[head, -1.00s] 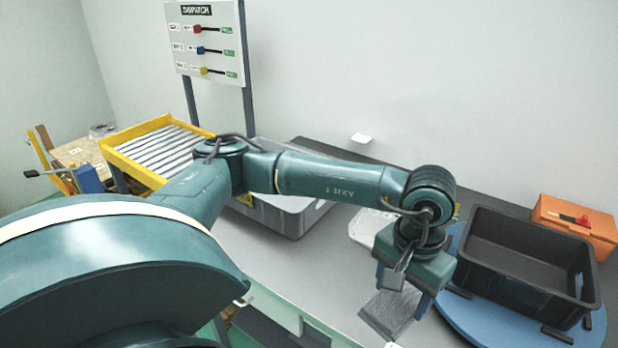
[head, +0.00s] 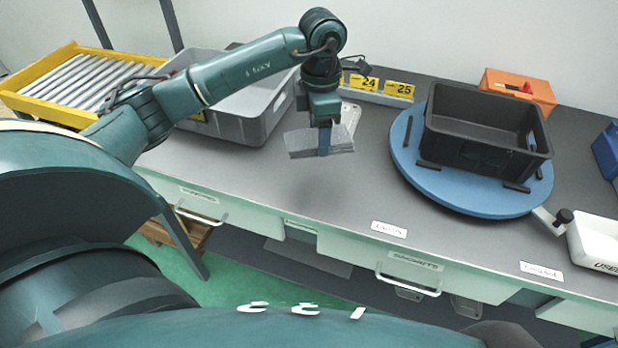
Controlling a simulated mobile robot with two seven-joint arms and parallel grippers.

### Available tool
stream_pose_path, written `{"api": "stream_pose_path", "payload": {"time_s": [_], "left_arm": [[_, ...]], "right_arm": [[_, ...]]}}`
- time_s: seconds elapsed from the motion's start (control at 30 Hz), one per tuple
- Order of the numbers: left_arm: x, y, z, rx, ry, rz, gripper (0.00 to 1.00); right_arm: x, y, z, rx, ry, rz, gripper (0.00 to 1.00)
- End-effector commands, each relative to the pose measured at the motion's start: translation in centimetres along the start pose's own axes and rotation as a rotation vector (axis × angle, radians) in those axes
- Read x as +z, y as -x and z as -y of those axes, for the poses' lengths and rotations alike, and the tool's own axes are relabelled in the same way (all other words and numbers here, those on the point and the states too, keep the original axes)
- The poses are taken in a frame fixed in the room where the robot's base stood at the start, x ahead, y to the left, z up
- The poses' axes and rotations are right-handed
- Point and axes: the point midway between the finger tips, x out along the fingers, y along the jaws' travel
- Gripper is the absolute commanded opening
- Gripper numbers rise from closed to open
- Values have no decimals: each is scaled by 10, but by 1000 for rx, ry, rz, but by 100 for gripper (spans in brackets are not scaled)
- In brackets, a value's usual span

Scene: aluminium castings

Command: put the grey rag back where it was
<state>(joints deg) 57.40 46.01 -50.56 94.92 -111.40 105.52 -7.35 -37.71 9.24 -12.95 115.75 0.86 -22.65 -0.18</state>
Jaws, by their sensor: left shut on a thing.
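The grey rag (head: 301,143) is a flat folded cloth with streaked grey faces. My left gripper (head: 324,141) points down and is shut on it, one blue finger showing in front of the cloth. The rag hangs over the grey worktop, right of the grey bin, and looks raised above the surface. The fingers and wrist hide part of the rag. My right gripper is out of view.
A grey bin (head: 255,128) stands to the left beside a yellow-framed roller rack (head: 40,108). A black crate (head: 480,148) sits on a blue round turntable (head: 408,150). Yellow number tags (head: 399,89) stand behind. The worktop (head: 345,195) in front is clear.

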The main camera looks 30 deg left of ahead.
Motion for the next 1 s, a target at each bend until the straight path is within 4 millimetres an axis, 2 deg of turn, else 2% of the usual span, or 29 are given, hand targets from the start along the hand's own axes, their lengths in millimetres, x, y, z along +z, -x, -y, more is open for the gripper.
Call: {"api": "stream_pose_path", "payload": {"time_s": [0.1, 0.2, 0.3, 0.43, 0.63, 0.87, 1.0], "left_arm": [[-6, -10, -14, -2, 301, 0, 43], [-10, -13, -21, -2, 480, -1, 43], [-13, -15, -26, 0, 588, 0, 43], [-14, -28, -27, -2, 642, -3, 43], [-14, -64, -27, -3, 643, -3, 43], [-14, -84, -27, -1, 641, -1, 43], [-14, -103, -27, -2, 641, -2, 43]], "right_arm": [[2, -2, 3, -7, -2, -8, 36], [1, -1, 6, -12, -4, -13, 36], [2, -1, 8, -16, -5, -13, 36], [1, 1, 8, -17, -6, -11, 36], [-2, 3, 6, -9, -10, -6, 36], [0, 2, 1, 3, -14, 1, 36], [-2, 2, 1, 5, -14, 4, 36]]}}
